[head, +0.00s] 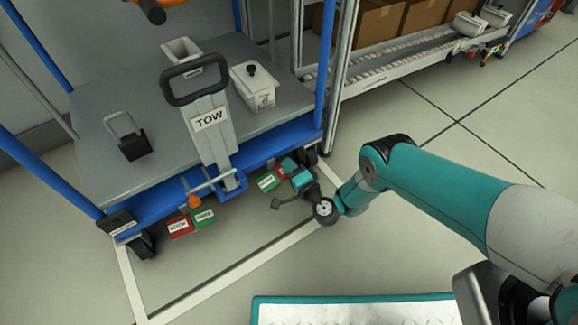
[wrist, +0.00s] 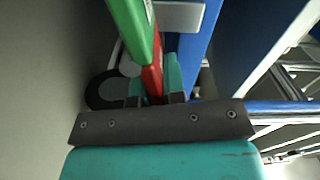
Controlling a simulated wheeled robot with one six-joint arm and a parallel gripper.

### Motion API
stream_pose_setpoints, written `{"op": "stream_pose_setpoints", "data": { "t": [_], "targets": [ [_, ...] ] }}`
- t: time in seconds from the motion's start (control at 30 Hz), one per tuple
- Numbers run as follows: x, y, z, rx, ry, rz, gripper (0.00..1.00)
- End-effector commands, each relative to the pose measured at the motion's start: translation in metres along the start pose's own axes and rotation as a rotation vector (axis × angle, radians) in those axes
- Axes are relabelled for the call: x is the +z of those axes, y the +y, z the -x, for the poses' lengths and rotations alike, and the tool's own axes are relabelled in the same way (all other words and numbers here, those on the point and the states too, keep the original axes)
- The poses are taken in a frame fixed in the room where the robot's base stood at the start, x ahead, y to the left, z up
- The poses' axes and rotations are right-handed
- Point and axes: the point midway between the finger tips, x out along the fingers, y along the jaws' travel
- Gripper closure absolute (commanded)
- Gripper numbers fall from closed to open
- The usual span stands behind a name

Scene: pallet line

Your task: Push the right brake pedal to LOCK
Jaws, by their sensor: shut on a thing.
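The right brake pedal (head: 267,181) sits low at the front edge of the blue cart, with a green half on the left and a red half on the right. My gripper (head: 288,168) is at its red half, which it partly hides in the head view. In the wrist view, the red half (wrist: 153,82) stands between the two teal fingers of my gripper (wrist: 155,88), and the green half (wrist: 132,28) extends beyond them. The gripper is shut on the red half. The pedal's tilt is hard to tell.
The left brake pedal (head: 179,226), red and green, is under the cart's front left. The TOW handle (head: 209,122) rises in front of the grey cart deck (head: 95,180). A conveyor (head: 385,75) with boxes stands behind. Open floor lies right of the cart.

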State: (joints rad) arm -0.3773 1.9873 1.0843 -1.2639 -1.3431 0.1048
Motion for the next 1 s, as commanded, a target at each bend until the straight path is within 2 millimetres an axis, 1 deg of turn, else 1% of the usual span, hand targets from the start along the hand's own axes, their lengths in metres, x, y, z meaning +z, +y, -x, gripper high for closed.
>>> {"op": "stream_pose_setpoints", "data": {
  "t": [0.6, 0.8, 1.0],
  "targets": [
    [0.003, 0.018, 0.0, 0.001, 0.0, -0.37, 1.0],
    [0.004, 0.02, 0.0, 0.001, 0.0, -0.441, 1.0],
    [0.004, 0.02, 0.0, 0.001, 0.0, -0.469, 1.0]
  ]
}}
